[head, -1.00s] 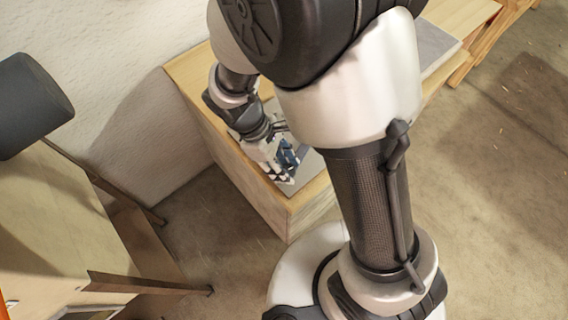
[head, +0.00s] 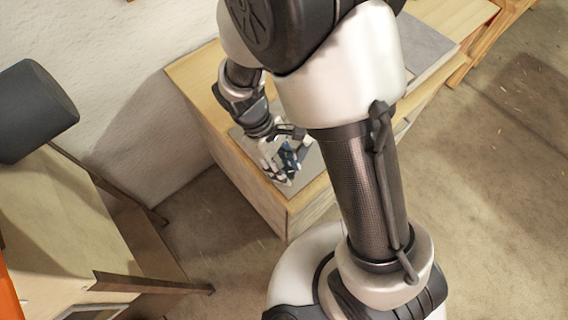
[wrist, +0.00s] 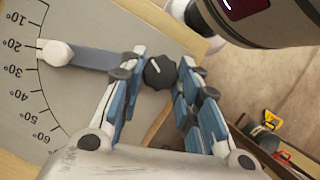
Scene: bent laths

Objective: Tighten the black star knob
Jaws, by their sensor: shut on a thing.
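The black star knob (wrist: 160,72) shows in the wrist view with a short pale line on its top. It sits at the inner end of a grey-blue pointer arm (wrist: 85,57) on a grey plate (wrist: 85,20). The pointer's white tip lies near the 20° mark of a printed angle scale (wrist: 38,85). My gripper (wrist: 162,68) has its blue-padded fingers on either side of the knob, shut on it. In the head view my gripper (head: 284,172) is low over the plate (head: 311,166), and the knob is hidden there.
The plate lies on a wooden bench (head: 190,80) near its front corner. A grey slab (head: 425,50) lies farther along the bench. At left stand a table (head: 60,215) and a dark rounded object (head: 35,110). The floor (head: 480,200) at right is largely clear.

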